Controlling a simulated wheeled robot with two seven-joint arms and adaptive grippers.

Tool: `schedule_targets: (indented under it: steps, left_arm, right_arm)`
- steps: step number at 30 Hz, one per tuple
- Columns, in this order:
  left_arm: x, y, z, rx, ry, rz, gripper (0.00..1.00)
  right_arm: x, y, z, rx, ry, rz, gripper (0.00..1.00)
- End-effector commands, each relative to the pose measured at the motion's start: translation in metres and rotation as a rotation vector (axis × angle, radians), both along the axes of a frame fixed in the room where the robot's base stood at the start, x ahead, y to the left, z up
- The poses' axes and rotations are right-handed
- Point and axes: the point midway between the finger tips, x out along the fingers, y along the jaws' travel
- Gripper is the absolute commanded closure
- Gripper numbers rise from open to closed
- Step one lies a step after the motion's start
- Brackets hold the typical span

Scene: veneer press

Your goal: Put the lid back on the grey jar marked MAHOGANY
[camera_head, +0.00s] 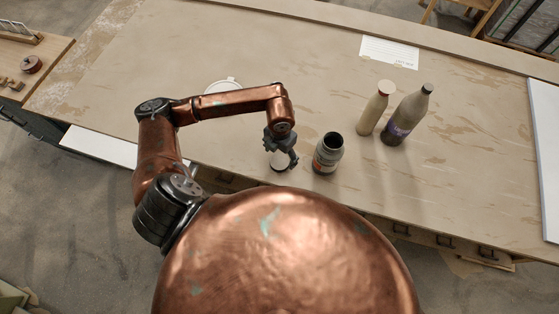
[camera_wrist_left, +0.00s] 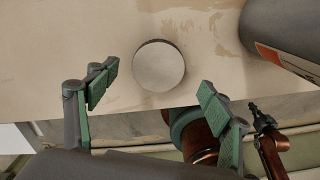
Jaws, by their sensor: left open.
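The grey jar (camera_head: 328,153) stands upright on the bench with its dark mouth uncovered and an orange-marked label on its side; the lettering is too small to read. It also shows at the upper right of the left wrist view (camera_wrist_left: 283,32). A round pale lid (camera_wrist_left: 158,66) with a dark knurled rim lies flat on the bench, left of the jar. In the head view the lid (camera_head: 278,167) is partly hidden by my left gripper (camera_head: 283,161). The left gripper is open above the lid, its green-padded fingers (camera_wrist_left: 155,92) apart and not touching it.
A white sheet (camera_head: 389,52) lies farther back. A white round thing (camera_head: 222,86) is partly behind my left arm. The bench's near edge is close.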

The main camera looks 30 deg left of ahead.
Motion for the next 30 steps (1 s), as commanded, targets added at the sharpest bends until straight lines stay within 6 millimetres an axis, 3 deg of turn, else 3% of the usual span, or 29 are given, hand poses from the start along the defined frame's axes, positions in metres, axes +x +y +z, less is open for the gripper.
schedule_targets:
  steps: [3, 9, 20, 30]
  left_arm:
    - [-0.002, 0.002, -0.017, 0.000, 0.006, 0.003, 0.27]
    - [0.000, 0.002, -0.039, 0.001, 0.003, 0.001, 0.27]
    - [0.000, 0.002, -0.042, 0.001, 0.001, 0.000, 0.27]
    - [0.000, 0.002, -0.042, 0.001, 0.001, 0.000, 0.49]
  right_arm:
    - [0.001, -0.001, 0.011, -0.001, -0.001, 0.001, 1.00]
    - [0.001, -0.002, 0.013, -0.003, -0.001, 0.001, 1.00]
    - [0.001, -0.002, 0.013, -0.002, -0.001, 0.001, 1.00]
    - [0.001, -0.002, 0.013, -0.002, -0.002, 0.001, 1.00]
